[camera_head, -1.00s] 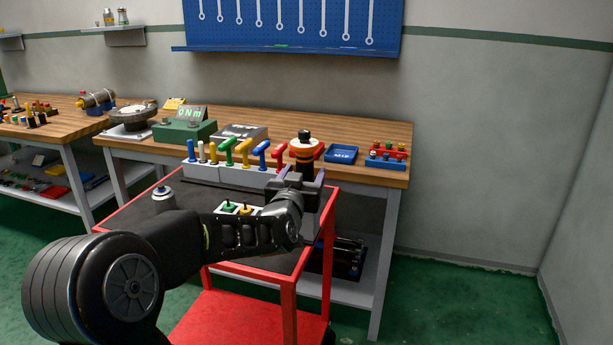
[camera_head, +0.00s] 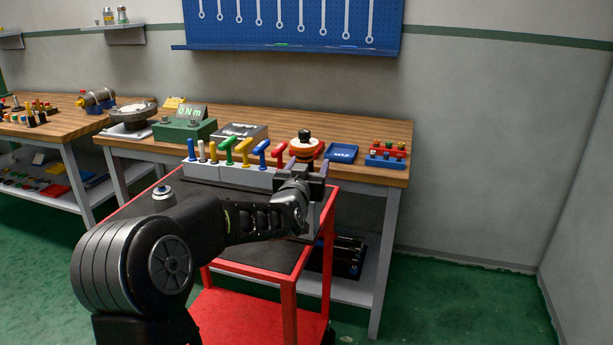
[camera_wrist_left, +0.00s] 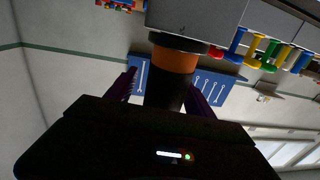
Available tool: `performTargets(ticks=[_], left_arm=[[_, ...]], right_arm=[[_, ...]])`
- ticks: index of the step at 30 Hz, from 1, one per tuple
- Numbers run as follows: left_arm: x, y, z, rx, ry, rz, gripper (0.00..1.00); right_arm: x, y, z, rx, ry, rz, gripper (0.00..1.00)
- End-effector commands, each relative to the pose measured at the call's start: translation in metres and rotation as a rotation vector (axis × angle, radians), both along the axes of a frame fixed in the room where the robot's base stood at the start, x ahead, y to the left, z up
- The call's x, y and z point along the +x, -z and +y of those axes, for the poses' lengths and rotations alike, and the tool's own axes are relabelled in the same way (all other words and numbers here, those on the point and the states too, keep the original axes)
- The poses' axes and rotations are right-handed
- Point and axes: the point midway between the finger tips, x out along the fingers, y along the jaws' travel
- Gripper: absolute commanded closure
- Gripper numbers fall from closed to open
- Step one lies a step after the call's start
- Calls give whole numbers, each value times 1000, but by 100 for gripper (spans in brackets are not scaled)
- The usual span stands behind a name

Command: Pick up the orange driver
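In the left wrist view, which is upside down, the orange driver (camera_wrist_left: 175,62) shows between the purple fingers of my left gripper (camera_wrist_left: 162,90). A gap shows beside the left finger; contact at the right finger is unclear. The driver's far end is hidden by the gripper body. My right gripper is not in view.
The grey rack (camera_head: 230,175) of coloured handles stands close on the left. A blue tray (camera_head: 341,153) and a blue block of small coloured pieces (camera_head: 386,156) are on the wooden bench to the right. The red cart (camera_head: 287,281) is below my arm.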

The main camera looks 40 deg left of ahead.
Motion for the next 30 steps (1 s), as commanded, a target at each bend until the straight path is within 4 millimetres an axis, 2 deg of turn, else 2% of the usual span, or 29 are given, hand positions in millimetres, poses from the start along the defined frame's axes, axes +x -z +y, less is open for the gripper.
performTargets(ticks=[2,21,30], left_arm=[[0,0,0,0,0,0,46],[0,0,0,0,0,0,98],[0,0,0,0,0,1,100]], right_arm=[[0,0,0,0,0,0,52],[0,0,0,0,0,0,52],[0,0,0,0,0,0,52]])
